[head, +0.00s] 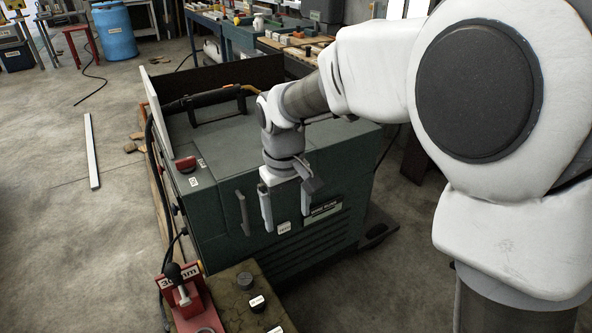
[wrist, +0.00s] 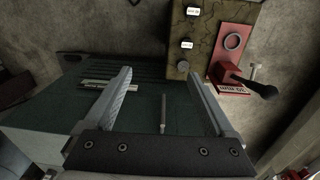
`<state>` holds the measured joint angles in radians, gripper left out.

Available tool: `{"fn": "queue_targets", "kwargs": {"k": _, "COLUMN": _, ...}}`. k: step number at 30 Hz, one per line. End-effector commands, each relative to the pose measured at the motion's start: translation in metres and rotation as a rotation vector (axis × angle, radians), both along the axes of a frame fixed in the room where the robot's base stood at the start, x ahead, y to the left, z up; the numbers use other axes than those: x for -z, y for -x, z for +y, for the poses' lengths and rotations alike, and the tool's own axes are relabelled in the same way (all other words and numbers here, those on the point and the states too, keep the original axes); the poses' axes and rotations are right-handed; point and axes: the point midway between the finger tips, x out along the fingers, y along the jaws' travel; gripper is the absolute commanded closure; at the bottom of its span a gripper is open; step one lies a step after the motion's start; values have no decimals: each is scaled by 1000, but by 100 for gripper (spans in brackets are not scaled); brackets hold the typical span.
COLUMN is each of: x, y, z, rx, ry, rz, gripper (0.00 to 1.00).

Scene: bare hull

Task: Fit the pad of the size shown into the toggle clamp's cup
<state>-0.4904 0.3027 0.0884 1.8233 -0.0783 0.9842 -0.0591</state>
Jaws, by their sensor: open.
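The red toggle clamp (head: 183,292) stands at the lower left in the head view, its black-knobbed handle raised. In the wrist view the clamp (wrist: 228,72) is at upper right, with its ring-shaped cup (wrist: 233,41) looking empty. Its white size label (wrist: 232,89) is upside down and seems to read 30 mm; the knob partly covers it in the head view. My gripper (head: 286,222) is open and empty before the green machine, apart from pad and clamp.
White tags (head: 257,303) stand on the board (head: 222,287); their print is too small to read surely. The green machine (head: 300,255) with a metal handle (head: 243,213) is close to my gripper. Workbenches and a blue barrel (head: 115,32) are far back. Open floor lies left.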

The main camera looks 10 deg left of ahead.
Motion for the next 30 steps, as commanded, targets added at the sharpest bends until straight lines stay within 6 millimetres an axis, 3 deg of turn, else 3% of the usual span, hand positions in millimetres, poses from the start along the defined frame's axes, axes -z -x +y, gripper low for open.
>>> {"fn": "queue_targets", "kwargs": {"k": 1, "x": 30, "y": -1, "z": 18, "rx": -37, "ry": 13, "rz": 26, "gripper": 11}}
{"fn": "queue_targets", "kwargs": {"k": 6, "x": 92, "y": 2, "z": 64, "rx": -135, "ry": 47, "rz": 84, "gripper": 11}}
{"fn": "queue_targets", "kwargs": {"k": 12, "x": 137, "y": 10, "z": 95, "rx": -201, "ry": 70, "rz": 126, "gripper": 11}}
{"fn": "queue_targets", "kwargs": {"k": 20, "x": 171, "y": 14, "z": 101, "rx": -219, "ry": 79, "rz": 139, "gripper": 11}}
{"fn": "queue_targets", "kwargs": {"k": 30, "x": 244, "y": 20, "z": 94, "rx": -218, "ry": 79, "rz": 139, "gripper": 11}}
